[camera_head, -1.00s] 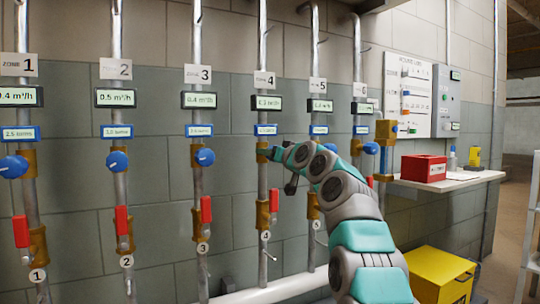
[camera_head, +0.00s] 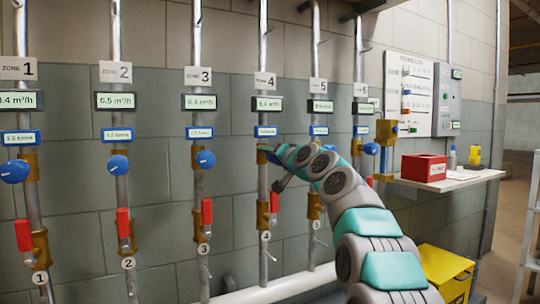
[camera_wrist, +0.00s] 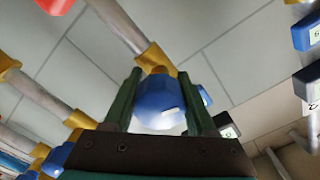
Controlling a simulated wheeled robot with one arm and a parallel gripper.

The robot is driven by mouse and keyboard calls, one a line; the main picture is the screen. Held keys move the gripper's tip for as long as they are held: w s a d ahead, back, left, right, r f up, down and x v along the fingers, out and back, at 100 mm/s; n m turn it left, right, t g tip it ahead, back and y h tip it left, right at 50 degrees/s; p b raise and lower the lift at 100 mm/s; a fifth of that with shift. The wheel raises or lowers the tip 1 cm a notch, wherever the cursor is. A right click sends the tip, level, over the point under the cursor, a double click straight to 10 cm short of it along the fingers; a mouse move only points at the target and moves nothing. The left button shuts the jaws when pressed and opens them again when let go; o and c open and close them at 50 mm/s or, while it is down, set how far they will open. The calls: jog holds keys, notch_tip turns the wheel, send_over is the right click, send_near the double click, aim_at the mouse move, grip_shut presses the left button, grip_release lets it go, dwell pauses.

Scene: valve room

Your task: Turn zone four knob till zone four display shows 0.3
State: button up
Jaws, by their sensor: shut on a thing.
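The zone four label (camera_head: 265,82) is on the fourth pipe from the left. Below it is the zone four display (camera_head: 267,103), whose digits are too small and blurred for me to read surely. A small blue display (camera_head: 265,131) is under that. My gripper (camera_head: 271,154) is at the brass fitting on this pipe, and it largely hides the knob in the head view. In the wrist view, the blue zone four knob (camera_wrist: 158,98) with a white mark sits between the two green fingers of my gripper (camera_wrist: 161,82), which are shut on it.
A red lever (camera_head: 274,202) is just below my gripper on the same pipe. Neighbouring pipes carry blue knobs, such as the zone three knob (camera_head: 205,159). A shelf (camera_head: 470,180) with a red box (camera_head: 424,168) and a yellow bin (camera_head: 440,270) stand to the right.

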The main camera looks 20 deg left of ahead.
jog(key=shift+d, duration=0.1)
jog(key=o, duration=1.4)
jog(key=shift+s+d+f+b, duration=0.15)
jog(key=shift+s+d+b, duration=0.2)
jog(key=shift+b, duration=0.05)
jog(key=shift+b+v, duration=1.15)
jog(key=shift+v, duration=2.25)
